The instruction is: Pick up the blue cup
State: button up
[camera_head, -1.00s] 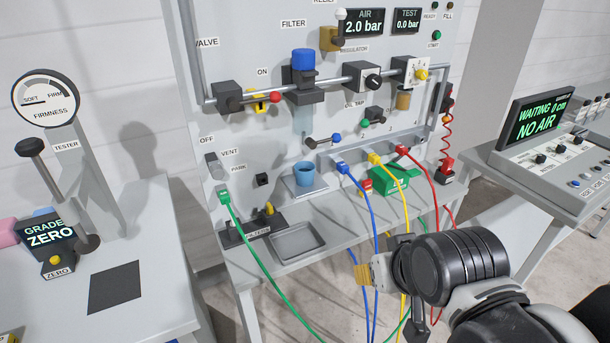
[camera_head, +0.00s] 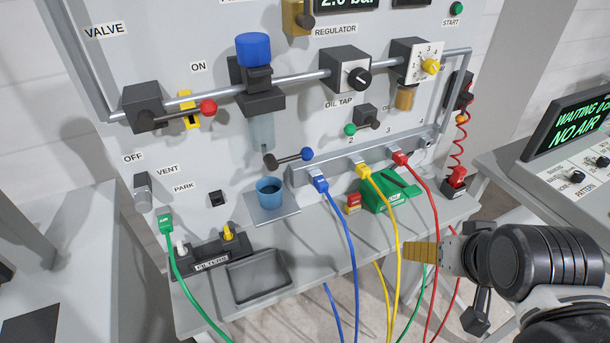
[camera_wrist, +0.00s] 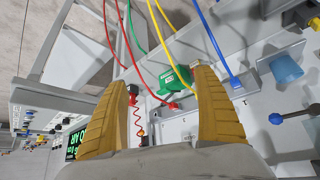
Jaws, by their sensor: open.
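The blue cup (camera_head: 269,192) stands upright on a small grey plate (camera_head: 285,212) at the front of the panel in the head view. Dark contents or a dark inside show at its top. It also shows in the wrist view (camera_wrist: 285,68) near the right edge. My gripper (camera_head: 408,255) is at the lower right of the head view, well apart from the cup, with the hoses between them. In the wrist view its two yellow fingers (camera_wrist: 160,105) are spread apart with nothing held between them.
Blue (camera_head: 350,245), yellow (camera_head: 392,240) and red (camera_head: 433,215) hoses hang from the manifold right of the cup. A blue-knobbed lever (camera_head: 290,158) sticks out just above it. A filter rack (camera_head: 205,262) and an empty grey tray (camera_head: 258,277) lie in front. A green box (camera_head: 385,195) stands to the right.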

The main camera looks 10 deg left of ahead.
jog(key=w+a+t, duration=0.1)
jog(key=w+a, duration=0.4)
jog(key=n+t+y, duration=0.2)
jog(key=t, duration=0.4)
send_near(271, 185)
jog(key=shift+w+d+b, duration=0.25)
jog(key=shift+w+b, duration=0.15)
jog(key=shift+w, duration=0.6)
jog(key=x, duration=0.2)
jog(key=b+x, duration=0.2)
jog(key=x, duration=0.1)
jog(key=shift+w+a+f, duration=0.1)
jog(key=shift+a+f, duration=0.35)
jog(key=shift+f, duration=0.05)
jog(key=shift+r, duration=0.15)
jog(key=c, duration=1.3)
jog(key=shift+d, duration=0.1)
